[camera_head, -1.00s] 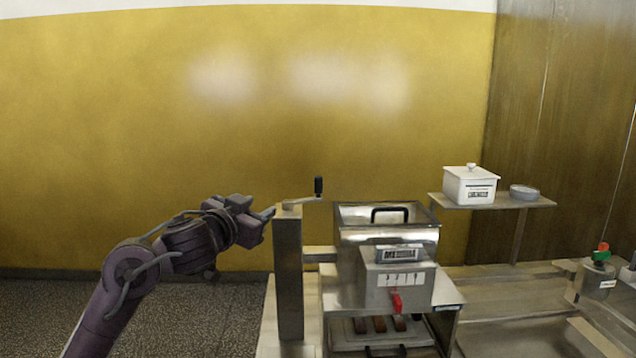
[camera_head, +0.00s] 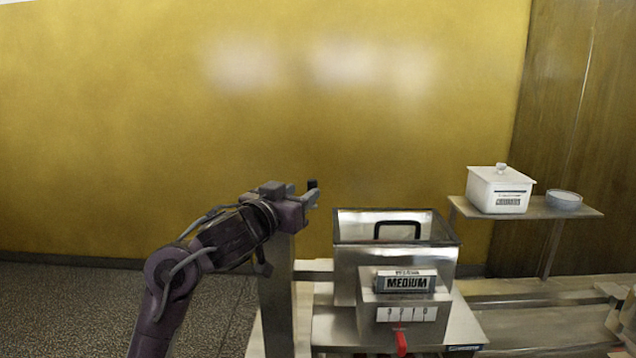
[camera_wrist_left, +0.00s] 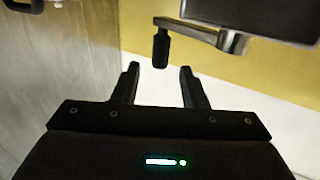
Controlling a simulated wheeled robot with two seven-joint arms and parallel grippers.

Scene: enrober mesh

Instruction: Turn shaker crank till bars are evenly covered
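The shaker crank has a black upright grip (camera_head: 312,185), mostly behind my left gripper (camera_head: 304,197) in the head view. In the left wrist view, the black grip (camera_wrist_left: 161,48) hangs from a metal crank arm (camera_wrist_left: 200,32), just beyond and between the fingertips of my left gripper (camera_wrist_left: 159,69). The fingers are apart with nothing between them. The crank's metal post (camera_head: 278,310) stands left of the shaker box (camera_head: 350,258), which has a black top handle. A sign (camera_head: 406,281) on its front reads MEDIUM. The bars are out of view. My right gripper is not in view.
A red lever (camera_head: 401,343) sticks out below the number plate (camera_head: 405,314) on the machine's front. A white lidded box (camera_head: 499,190) and a small bowl (camera_head: 564,199) stand on a shelf (camera_head: 540,212) at the right.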

